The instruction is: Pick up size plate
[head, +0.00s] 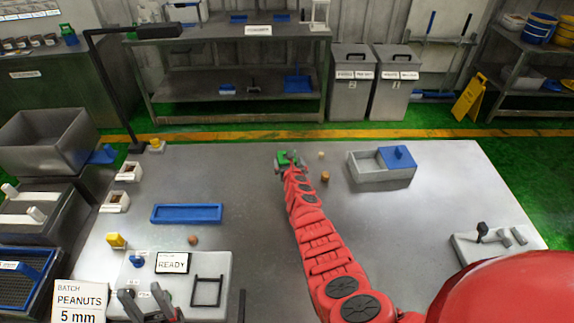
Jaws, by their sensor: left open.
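No piece here is clearly readable as the size plate. My left gripper (147,303) is at the bottom left, its two dark fingers apart over the left part of a pale panel (214,265). Small white tags lie by the fingers, too small to read; what is between the fingers is unclear. A batch card (78,303) left of the gripper reads "PEANUTS 5 mm". My red right arm reaches from the lower right across the table; its gripper (288,160) is by a green piece (284,168), and its fingers are too small to judge.
On the metal table (420,225) are a blue tray (187,213), a READY sign (172,263), a black frame (207,291) and a grey bin with a blue part (378,173). A blue mesh tray (22,283) is at far left. The table's right-centre is clear.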

